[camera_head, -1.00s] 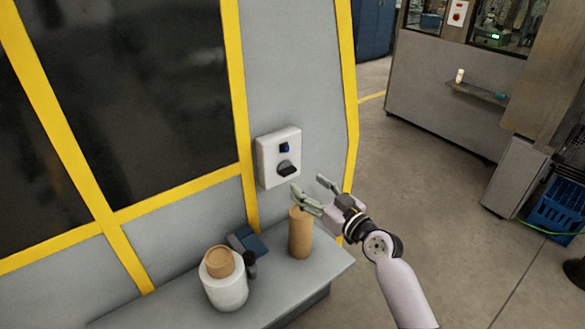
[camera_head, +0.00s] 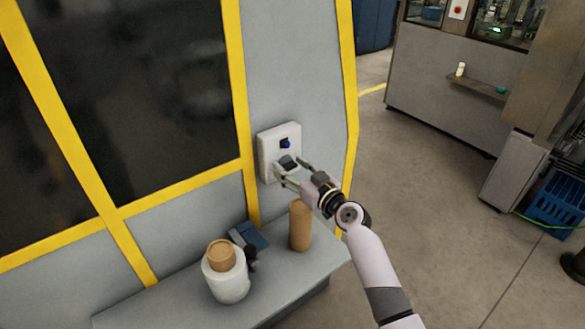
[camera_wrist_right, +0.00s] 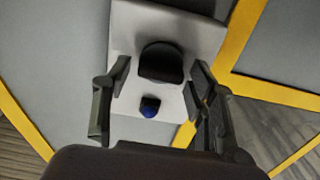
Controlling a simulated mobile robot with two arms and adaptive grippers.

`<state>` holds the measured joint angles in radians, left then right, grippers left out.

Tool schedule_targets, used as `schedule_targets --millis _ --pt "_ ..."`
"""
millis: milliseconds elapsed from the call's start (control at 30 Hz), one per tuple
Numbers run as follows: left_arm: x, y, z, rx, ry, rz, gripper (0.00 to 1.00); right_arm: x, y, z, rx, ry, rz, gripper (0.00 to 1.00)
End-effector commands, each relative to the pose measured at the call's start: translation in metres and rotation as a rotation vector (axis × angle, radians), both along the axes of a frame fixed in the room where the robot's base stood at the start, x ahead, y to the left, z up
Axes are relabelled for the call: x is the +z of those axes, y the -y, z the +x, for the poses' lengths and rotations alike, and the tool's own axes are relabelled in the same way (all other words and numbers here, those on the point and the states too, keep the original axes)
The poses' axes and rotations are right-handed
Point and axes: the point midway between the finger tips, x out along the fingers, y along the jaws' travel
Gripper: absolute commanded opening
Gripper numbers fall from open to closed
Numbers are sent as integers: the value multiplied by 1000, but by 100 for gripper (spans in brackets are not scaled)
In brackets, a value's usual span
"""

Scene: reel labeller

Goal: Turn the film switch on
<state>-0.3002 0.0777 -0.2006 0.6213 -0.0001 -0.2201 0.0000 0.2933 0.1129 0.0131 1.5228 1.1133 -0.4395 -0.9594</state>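The film switch is a white box (camera_head: 267,155) on the grey machine wall, with a blue indicator (camera_head: 285,143) above a black knob (camera_head: 287,161). My right gripper (camera_head: 289,166) is at the knob, its fingers open and partly hiding the knob's lower part. In the right wrist view the black knob (camera_wrist_right: 161,62) lies between the two open fingertips (camera_wrist_right: 160,72), with a gap on each side. The blue indicator (camera_wrist_right: 150,107) and the white box (camera_wrist_right: 190,35) also show there. My left gripper is out of view.
A grey ledge (camera_head: 190,308) below the switch holds a brown cylinder (camera_head: 300,226), a white roll with a brown core (camera_head: 226,277) and a dark blue device (camera_head: 249,237). A yellow frame post (camera_head: 350,90) stands right of the switch.

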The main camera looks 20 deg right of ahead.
Motion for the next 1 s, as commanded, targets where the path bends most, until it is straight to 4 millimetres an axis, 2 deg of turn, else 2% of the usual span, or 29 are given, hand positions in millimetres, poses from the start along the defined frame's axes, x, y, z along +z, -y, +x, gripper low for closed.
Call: schedule_targets --millis 67,600,1000 --pt "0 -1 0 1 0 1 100 0 0 0 0 0 0 44" --pt "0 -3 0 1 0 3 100 0 0 0 0 -1 0 10" --pt "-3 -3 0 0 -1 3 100 -1 1 0 0 -30 80 10"
